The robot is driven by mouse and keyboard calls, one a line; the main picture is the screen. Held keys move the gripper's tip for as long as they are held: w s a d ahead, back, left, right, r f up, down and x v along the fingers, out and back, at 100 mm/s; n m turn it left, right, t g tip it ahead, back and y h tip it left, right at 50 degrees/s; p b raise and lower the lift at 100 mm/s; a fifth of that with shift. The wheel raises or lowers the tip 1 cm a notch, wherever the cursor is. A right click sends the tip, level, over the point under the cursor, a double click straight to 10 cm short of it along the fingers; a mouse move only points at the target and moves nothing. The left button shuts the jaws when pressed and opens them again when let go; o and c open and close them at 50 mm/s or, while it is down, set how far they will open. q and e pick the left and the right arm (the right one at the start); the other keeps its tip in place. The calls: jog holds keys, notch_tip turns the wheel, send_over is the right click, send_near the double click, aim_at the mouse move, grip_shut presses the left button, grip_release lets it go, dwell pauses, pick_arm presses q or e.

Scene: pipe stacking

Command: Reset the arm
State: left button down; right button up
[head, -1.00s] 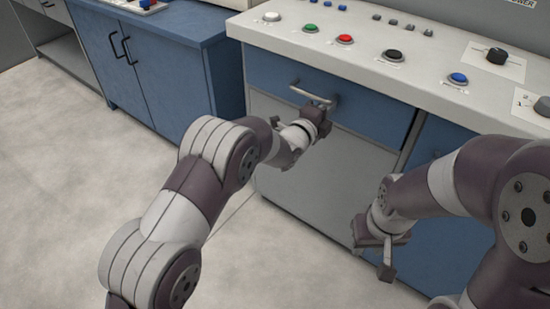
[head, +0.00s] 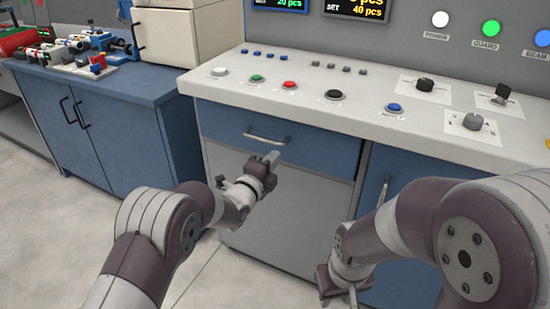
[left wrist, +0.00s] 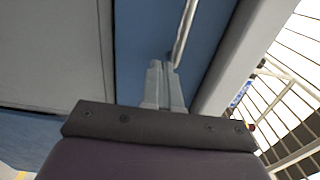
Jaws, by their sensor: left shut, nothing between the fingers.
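My left gripper (head: 271,160) is shut and empty, just below and in front of the metal drawer handle (head: 266,137). In the left wrist view its two fingers (left wrist: 164,82) are pressed together, with the handle (left wrist: 185,32) just beyond the tips. The blue drawer (head: 320,150) under the counter looks closed. My right gripper (head: 338,287) hangs low in front of the right-hand cabinet, with its fingers apart and nothing seen between them. Its lower end is near the bottom of the picture.
The white counter (head: 300,110) carries push buttons and rotary knobs. A blue cabinet (head: 105,130) on the left bears pipe parts and a beige machine. A cabinet door with a vertical handle (head: 383,195) is close to my right arm. Open floor (head: 60,235) lies at left.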

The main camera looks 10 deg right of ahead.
pick_arm(q)
jog(key=s+a+f+n+g+y+p, duration=0.1)
jog(key=s+a+f+n+g+y, duration=0.7)
jog(key=s+a+f+n, duration=0.65)
jog(key=s+a+r+n+g+y, duration=0.1)
jog(key=s+a+r+n+g, duration=0.2)
jog(key=s+a+n, duration=0.5)
jog(key=s+a+r+n+g+y, duration=0.25)
jog(key=s+a, duration=0.25)
jog(key=s, duration=0.7)
notch_tip(320, 180, up, 33)
jog(key=a+p, duration=0.2)
jog(key=p, duration=2.9)
jog(key=shift+w+f+h, duration=0.2)
jog(key=shift+h, duration=0.25)
